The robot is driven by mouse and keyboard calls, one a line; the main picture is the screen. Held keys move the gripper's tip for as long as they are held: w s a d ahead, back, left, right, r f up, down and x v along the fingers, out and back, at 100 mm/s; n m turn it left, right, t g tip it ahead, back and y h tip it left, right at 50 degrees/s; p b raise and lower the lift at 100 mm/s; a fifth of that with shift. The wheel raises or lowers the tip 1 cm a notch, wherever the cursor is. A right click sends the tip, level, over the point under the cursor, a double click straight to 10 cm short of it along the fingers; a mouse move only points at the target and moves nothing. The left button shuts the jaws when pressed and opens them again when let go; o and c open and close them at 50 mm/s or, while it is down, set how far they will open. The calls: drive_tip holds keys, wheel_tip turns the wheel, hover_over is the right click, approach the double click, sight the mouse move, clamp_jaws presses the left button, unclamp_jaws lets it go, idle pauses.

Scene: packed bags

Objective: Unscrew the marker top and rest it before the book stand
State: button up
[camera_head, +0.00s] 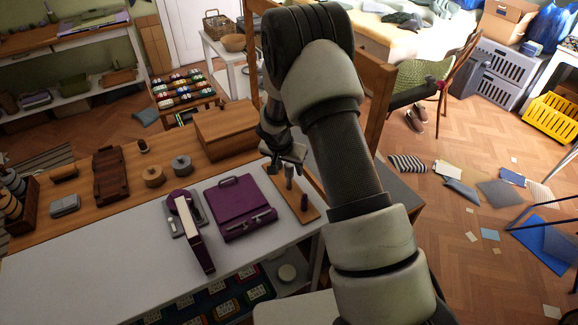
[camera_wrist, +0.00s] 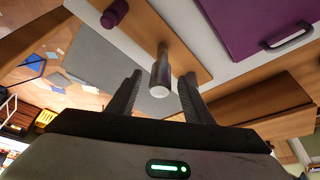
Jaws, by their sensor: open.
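A slim upright cylinder with a grey upper part, apparently the marker (camera_head: 289,177), stands on a wooden board (camera_head: 312,212) at the right end of the table. In the wrist view the marker (camera_wrist: 160,72) points its pale round end at the camera, between my fingertips. My gripper (camera_head: 287,160) is open just above it, and its fingers (camera_wrist: 159,84) show a gap on both sides of the marker.
A short purple peg (camera_head: 304,202) stands on the same board, also in the wrist view (camera_wrist: 115,12). A flat purple case (camera_head: 238,203) lies between board and book stand. A wooden box (camera_head: 226,128) stands behind. White tabletop (camera_head: 110,262) before the book stand is clear.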

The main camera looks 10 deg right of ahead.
drive_tip(key=c, duration=1.1)
drive_tip(key=shift+d+n+y, duration=0.1)
drive_tip(key=shift+n+y, duration=0.2)
drive_tip(key=shift+n, duration=0.7)
drive_tip(key=shift+n+t+y, duration=0.3)
drive_tip(key=shift+n, duration=0.4)
drive_tip(key=shift+r+n+y+p, duration=0.25)
drive_tip(key=shift+n+y+p, duration=0.05)
drive_tip(key=shift+n+p, duration=0.9)
drive_tip(key=shift+n, duration=0.1)
drive_tip(key=shift+f+n+y, duration=0.25)
drive_tip(key=shift+n+y, duration=0.05)
drive_tip(key=shift+n, duration=0.1)
